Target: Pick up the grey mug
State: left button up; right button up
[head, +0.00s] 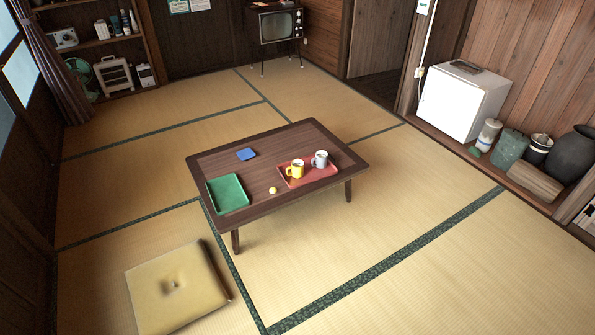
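The grey mug (320,159) stands upright on a red tray (323,174) at the right part of a low dark wooden table (272,201). A yellow mug (295,169) stands on the same tray, just left of the grey mug, with a small gap or touching; I cannot tell which. Neither of my grippers shows in the head view, and nothing is holding the grey mug.
A green tray (228,194), a blue square (246,154) and a small yellow item (273,190) are also on the table. A floor cushion (176,287) lies at the front left. A white box-shaped appliance (462,100) stands right. The tatami around the table is mostly clear.

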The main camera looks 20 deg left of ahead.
aim_at(319, 160)
jog(key=i+l+z, duration=0.3)
jog(key=i, duration=0.7)
jog(key=i+z, duration=0.3)
jog(key=i, duration=0.7)
jog(key=i+l+u, duration=0.1)
jog(key=i+u, duration=0.25)
jog(key=i, duration=0.25)
jog(key=i+l+u, duration=0.35)
jog(key=i, duration=0.2)
jog(key=i+l+u, duration=0.35)
jog(key=i, duration=0.15)
